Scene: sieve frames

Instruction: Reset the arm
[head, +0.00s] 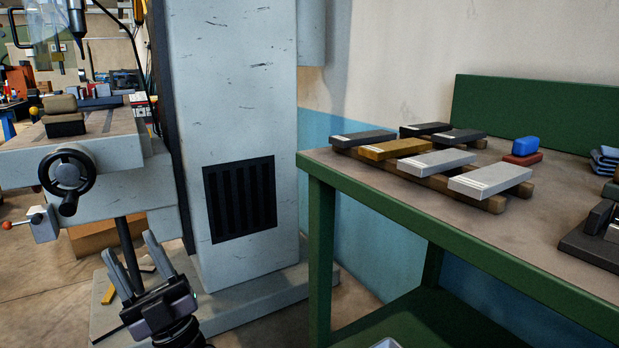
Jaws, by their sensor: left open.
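My left gripper (136,262) is at the lower left of the head view. Its two grey fingers point up and stand apart, with nothing between them. It is in front of the base of a large grey machine, left of the green workbench, and touches nothing that I can see. Only its wrist and a bit of dark ribbed arm show below it. My right gripper is not in the picture.
A grey machine column (236,90) with a handwheel (67,178) stands behind my left gripper. A green workbench (430,232) fills the right, with several flat bars on wooden strips, a blue and red block (525,147) and folded blue cloth (604,160).

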